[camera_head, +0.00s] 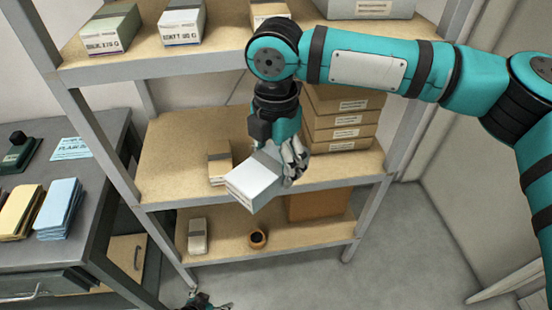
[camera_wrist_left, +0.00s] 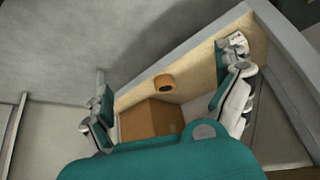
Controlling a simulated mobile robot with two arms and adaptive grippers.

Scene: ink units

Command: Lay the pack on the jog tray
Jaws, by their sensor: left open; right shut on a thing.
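My right gripper (camera_head: 290,160) is shut on a white pack (camera_head: 254,181) with a grey band, held tilted in front of the middle shelf. My left gripper (camera_head: 208,302) shows only partly at the bottom edge of the head view, low by the bottom shelf. In the left wrist view my left gripper (camera_wrist_left: 168,105) has its fingers wide apart, with nothing between them. I cannot make out a jog tray in either view.
The shelf rack (camera_head: 170,160) holds banded packs on top, brown boxes (camera_head: 340,125) and a small pack (camera_head: 219,168) in the middle. A grey desk (camera_head: 92,215) bears yellow (camera_head: 18,210) and blue stacks (camera_head: 58,207).

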